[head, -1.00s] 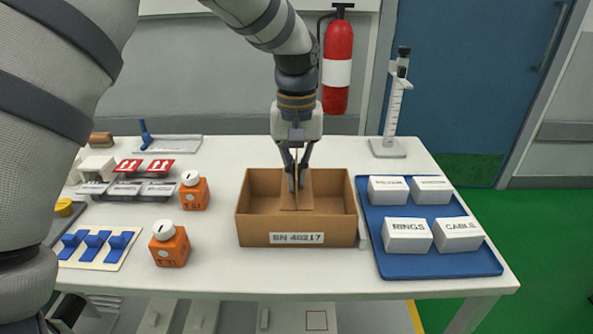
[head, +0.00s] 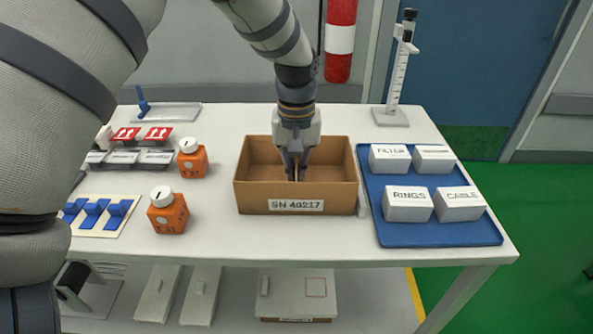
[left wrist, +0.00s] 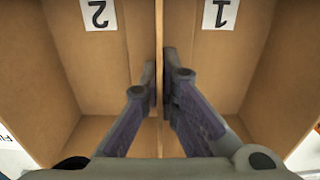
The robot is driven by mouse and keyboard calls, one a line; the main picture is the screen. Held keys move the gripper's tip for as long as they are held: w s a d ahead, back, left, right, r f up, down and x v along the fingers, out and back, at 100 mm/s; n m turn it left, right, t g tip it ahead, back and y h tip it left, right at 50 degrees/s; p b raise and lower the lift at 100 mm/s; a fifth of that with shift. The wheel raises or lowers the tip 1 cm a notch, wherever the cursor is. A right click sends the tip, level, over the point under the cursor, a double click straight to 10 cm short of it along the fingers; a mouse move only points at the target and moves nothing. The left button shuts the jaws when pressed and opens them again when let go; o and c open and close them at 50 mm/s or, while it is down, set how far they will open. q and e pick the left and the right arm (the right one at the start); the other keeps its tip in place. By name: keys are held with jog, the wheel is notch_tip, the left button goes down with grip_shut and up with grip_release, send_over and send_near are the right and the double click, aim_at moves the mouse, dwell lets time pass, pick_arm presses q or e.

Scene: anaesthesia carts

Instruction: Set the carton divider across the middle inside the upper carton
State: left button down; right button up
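The upper carton (head: 250,202), an open brown box labelled SN 40217, stands on the white table. My left gripper (head: 297,176) points straight down inside it, near the middle. In the left wrist view its fingers (left wrist: 160,85) are close together on either side of the thin brown carton divider (left wrist: 159,30), seen edge-on, and appear shut on it. The divider stands upright, running front to back between the halves marked 2 and 1. The fingers largely hide it in the head view, and its bottom edge cannot be made out. My right gripper is not in view.
A blue tray (head: 440,235) with white boxes sits close to the carton's right. Two orange bottles (head: 168,216) (head: 193,163) stand to its left, with blue clips (head: 96,213) farther left. A white-topped box (head: 297,290) is on the lower shelf. A measuring stand (head: 393,116) is behind.

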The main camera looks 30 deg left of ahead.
pick_arm(q)
jog(key=shift+f, duration=0.15)
jog(key=c, duration=1.7)
grip_release()
notch_tip(320, 180, up, 12)
jog(key=shift+f, duration=0.1)
